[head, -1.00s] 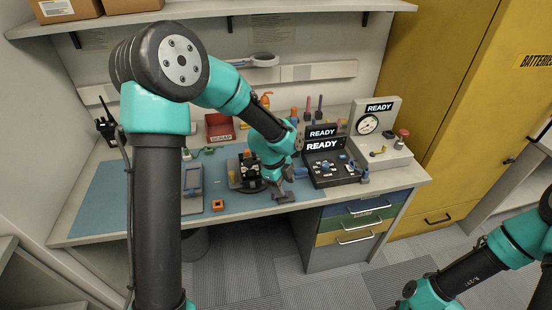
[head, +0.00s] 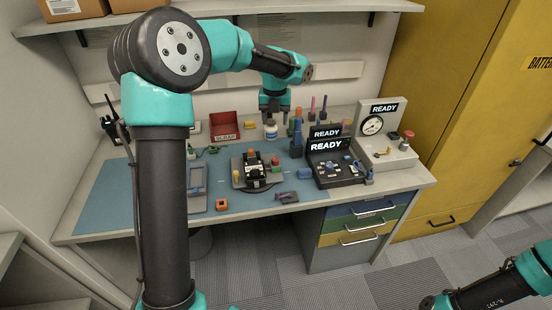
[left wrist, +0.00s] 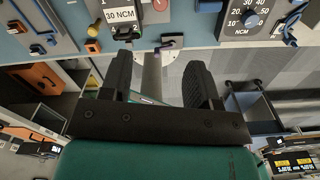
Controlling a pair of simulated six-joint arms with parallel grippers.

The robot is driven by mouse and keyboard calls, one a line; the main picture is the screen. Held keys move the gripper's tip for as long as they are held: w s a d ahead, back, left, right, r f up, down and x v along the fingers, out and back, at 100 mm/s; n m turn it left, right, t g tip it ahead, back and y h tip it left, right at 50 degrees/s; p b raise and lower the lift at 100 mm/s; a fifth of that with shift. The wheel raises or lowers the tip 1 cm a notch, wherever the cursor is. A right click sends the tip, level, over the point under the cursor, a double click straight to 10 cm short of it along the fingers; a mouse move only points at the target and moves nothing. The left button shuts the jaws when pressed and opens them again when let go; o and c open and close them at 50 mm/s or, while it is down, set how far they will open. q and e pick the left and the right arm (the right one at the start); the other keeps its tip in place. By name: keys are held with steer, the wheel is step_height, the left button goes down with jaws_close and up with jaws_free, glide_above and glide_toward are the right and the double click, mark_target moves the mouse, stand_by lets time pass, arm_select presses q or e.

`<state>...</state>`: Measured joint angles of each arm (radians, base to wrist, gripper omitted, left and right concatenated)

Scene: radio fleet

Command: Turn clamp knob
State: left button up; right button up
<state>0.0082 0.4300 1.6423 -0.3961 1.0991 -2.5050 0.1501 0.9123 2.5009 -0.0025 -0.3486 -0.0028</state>
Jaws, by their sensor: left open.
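A work fixture (head: 238,180) on the blue mat holds a black device (head: 255,170). I cannot tell for sure which part is the clamp knob. My left gripper (head: 273,114) is raised behind the fixture, near a white bottle, apart from the fixture. In the left wrist view my left gripper (left wrist: 160,82) has its two dark fingers wide apart with nothing between them. My right gripper is out of view.
A red bin (head: 224,124) and white bottle (head: 271,128) stand at the back. A console (head: 335,172) reading READY and a gauge box (head: 384,150) stand to the right. A dark and purple item (head: 287,197) and an orange block (head: 222,204) lie near the front edge.

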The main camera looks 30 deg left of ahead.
mark_target(275, 159)
arm_select(q)
step_height(275, 159, down, 17)
steer(key=shift+f, duration=0.2)
stand_by(0.5)
steer(key=c, duration=0.9)
